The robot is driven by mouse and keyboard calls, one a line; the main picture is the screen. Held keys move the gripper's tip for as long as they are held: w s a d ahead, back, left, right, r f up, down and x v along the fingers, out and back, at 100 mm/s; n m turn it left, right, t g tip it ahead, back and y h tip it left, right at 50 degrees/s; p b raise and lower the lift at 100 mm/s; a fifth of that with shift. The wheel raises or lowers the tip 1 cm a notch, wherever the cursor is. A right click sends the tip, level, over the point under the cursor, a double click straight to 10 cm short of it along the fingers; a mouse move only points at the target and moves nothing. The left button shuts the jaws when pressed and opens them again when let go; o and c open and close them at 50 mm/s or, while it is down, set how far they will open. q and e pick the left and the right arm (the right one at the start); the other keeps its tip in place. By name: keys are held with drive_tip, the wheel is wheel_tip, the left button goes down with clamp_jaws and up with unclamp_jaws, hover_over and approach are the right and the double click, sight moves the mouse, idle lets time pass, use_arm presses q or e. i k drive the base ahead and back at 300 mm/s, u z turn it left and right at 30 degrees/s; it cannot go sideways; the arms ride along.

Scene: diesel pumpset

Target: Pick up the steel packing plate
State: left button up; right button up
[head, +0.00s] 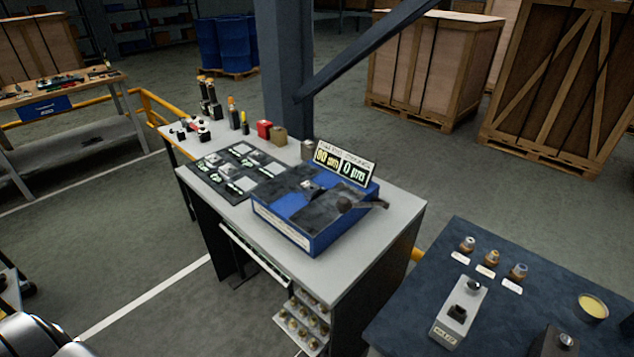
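A dark mat (208,179) lies on the left part of the grey-topped workbench (382,228). Several small pale grey pieces and white markings show on the mat. One small pale piece (242,149) near its far edge may be a steel plate, but it is too small to tell. I cannot tell which piece is the steel packing plate. Neither of my grippers is in view. A silver rounded part at the bottom left corner seems to be mine.
A blue fixture (285,232) with a display (345,163) stands on the workbench. Red (265,130) and brown blocks and upright tools line its back. A dark blue table (403,318) at right holds small jars and a grey box (459,310).

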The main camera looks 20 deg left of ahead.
sight(306, 188)
drive_tip(key=z, duration=2.6)
drive_tip(key=k, duration=1.55)
drive_tip(key=u, duration=1.3)
